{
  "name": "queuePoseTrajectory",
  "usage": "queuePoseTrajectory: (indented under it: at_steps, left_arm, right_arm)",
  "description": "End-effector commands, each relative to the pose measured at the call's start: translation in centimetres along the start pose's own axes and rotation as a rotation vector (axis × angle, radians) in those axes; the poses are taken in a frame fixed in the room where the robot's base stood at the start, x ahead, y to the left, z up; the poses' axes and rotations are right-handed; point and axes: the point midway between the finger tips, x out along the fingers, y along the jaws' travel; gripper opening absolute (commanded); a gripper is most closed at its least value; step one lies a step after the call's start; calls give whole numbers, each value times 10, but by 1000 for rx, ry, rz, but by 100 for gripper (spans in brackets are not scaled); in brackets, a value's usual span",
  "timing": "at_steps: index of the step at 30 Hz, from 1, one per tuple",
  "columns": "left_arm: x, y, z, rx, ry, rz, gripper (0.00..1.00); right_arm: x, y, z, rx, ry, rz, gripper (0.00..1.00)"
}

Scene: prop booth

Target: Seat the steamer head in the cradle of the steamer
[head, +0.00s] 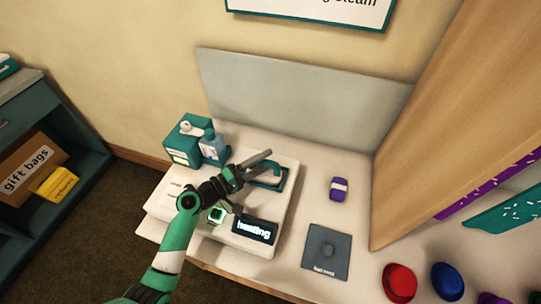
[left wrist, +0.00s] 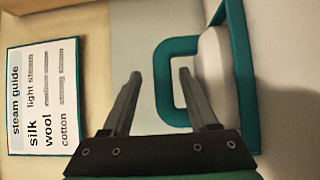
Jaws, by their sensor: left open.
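The white steamer (head: 281,213) stands on the counter, with a dark display (head: 254,229) reading "heating" and a green-lit button (head: 216,215). Its teal-rimmed cradle (head: 285,178) is at the back right of its top. In the left wrist view the teal cradle frame (left wrist: 249,80) surrounds a rounded white steamer head (left wrist: 214,58) with a teal loop handle (left wrist: 163,92); whether the head is fully down I cannot tell. My left gripper (head: 262,162) is open beside the handle. Its right finger overlaps the loop in the left wrist view (left wrist: 160,75); contact is unclear. My right gripper is out of view.
A teal box (head: 182,143) and a blue bottle (head: 213,149) stand behind the steamer. A purple item (head: 339,189) and a grey mat (head: 326,252) lie to the right, with clear counter between. A wooden panel (head: 425,120) bounds the right.

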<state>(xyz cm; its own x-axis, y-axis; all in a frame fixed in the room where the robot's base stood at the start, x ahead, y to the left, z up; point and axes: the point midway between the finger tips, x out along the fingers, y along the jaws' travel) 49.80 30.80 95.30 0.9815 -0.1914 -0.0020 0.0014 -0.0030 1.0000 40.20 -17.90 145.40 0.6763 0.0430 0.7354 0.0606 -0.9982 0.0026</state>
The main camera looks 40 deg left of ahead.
Motion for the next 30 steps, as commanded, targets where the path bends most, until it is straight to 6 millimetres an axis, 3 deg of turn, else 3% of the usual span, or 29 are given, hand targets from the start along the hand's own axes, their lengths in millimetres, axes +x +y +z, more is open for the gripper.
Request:
queuePoseTrajectory:
  at_steps: [6, 12, 30]
  left_arm:
    - [-54, 1, -2, -1, 7, 0, 60]
    - [-84, 1, -1, 0, 3, 1, 60]
    - [-87, 1, 0, 1, 1, 2, 60]
  right_arm:
    - [6, 0, -6, 0, 0, 0, 50]
    - [8, 0, -8, 0, 0, 0, 50]
    - [8, 0, -7, 0, 0, 0, 50]
